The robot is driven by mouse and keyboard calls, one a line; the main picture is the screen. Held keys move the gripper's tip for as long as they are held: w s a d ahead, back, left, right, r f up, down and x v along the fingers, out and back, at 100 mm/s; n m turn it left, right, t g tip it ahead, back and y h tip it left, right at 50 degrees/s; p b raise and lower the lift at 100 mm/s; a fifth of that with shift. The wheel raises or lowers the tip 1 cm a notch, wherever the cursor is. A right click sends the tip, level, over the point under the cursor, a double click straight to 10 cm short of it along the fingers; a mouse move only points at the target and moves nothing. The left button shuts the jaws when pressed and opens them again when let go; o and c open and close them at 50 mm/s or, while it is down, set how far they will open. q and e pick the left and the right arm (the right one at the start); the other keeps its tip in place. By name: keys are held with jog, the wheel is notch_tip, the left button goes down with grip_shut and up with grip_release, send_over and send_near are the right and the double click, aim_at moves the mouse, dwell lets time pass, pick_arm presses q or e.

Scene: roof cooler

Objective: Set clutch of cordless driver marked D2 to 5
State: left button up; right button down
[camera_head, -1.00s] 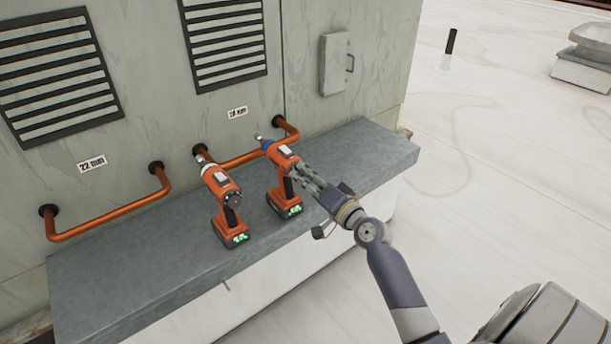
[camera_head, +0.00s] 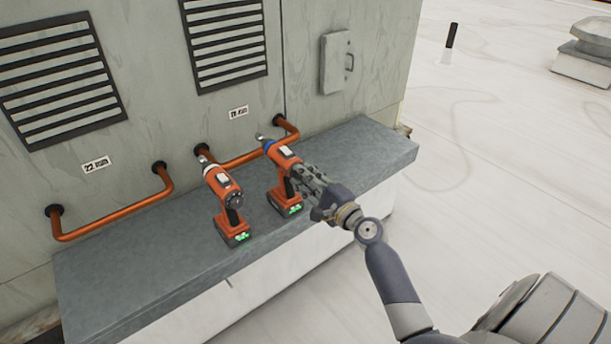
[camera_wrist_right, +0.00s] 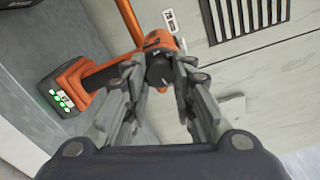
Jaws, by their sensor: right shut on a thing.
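Two orange cordless drivers stand upright on their batteries on the grey ledge. The right driver (camera_head: 283,156) has a blue collar and a green-lit battery. The left driver (camera_head: 218,184) has a pale collar and a dark round dial at its rear. No D2 mark is readable on either. My right gripper (camera_head: 300,172) is at the rear of the right driver. In the right wrist view, its fingers (camera_wrist_right: 160,74) are closed around the dark round rear dial (camera_wrist_right: 159,68) of that driver. The dial's setting is not readable. My left gripper is out of view.
The ledge (camera_head: 150,275) is clear left of the drivers. Orange pipes (camera_head: 115,219) run along the grey cabinet wall behind them, with small labels and louvred vents (camera_head: 225,45) above. Open roof lies to the right.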

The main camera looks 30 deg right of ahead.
jog(key=shift+m, duration=0.6)
jog(key=c, duration=1.3)
grip_release()
jog(key=s, duration=1.2)
jog(key=shift+d, duration=0.3)
